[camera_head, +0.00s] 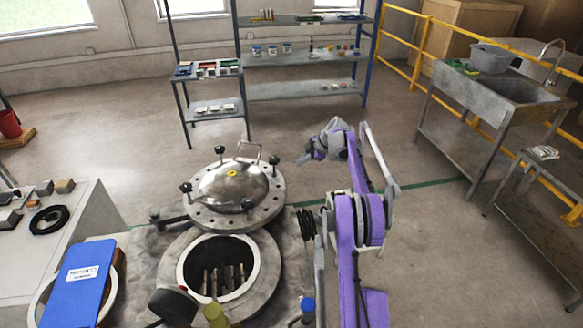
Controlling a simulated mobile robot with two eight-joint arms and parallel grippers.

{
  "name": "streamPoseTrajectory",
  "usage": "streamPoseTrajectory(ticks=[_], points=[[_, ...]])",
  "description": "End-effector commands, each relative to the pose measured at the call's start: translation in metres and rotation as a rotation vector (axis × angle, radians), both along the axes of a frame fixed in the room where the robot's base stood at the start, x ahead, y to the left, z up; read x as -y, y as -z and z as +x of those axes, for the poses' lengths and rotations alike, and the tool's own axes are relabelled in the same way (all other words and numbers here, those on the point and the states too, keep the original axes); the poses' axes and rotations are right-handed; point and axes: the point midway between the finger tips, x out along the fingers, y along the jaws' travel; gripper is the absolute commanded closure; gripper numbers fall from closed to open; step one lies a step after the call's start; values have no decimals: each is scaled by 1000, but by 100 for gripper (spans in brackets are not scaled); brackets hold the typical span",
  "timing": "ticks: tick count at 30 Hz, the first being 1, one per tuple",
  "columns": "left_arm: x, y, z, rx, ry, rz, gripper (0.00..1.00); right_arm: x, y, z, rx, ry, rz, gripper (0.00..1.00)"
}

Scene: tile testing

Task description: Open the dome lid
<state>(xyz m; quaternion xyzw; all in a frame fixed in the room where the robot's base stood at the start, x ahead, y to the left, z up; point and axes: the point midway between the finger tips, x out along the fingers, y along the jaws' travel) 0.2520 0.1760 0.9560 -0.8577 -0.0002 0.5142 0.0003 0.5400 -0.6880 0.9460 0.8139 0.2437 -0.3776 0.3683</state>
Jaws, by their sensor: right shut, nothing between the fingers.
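The dome lid (222,184) is a shiny metal dome on a wide bolted flange, with black knobs around it and a bar handle (250,150) at its back. It sits offset behind the round vessel (268,290), overlapping only the rear of its rim in the picture. The vessel's mouth is uncovered, and several upright pieces (225,278) show in its dark inside. My right gripper (304,159) is shut and empty, to the right of the lid's handle and apart from it. My left gripper is not in view.
A blue clipboard-like panel (77,283) and a side bench (75,222) with small blocks stand at left. Metal shelves (305,90) stand behind. A sink table (490,105) and yellow railing (424,45) are at right. The floor between is clear.

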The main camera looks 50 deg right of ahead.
Motion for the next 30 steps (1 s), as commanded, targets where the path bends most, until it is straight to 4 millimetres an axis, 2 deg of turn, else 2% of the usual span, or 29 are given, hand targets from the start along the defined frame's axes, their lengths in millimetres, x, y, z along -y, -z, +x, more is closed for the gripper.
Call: streamPoseTrajectory(ticks=[5,14,21,26,30], points=[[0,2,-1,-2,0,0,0,-6,9,11,18,267,156,100],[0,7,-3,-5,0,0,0,-20,26,28,119,955,661,100],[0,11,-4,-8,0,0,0,-37,33,30,226,1431,1167,100],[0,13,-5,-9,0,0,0,-50,36,27,290,1693,1561,100],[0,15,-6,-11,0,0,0,-63,37,19,331,1871,1946,100]])
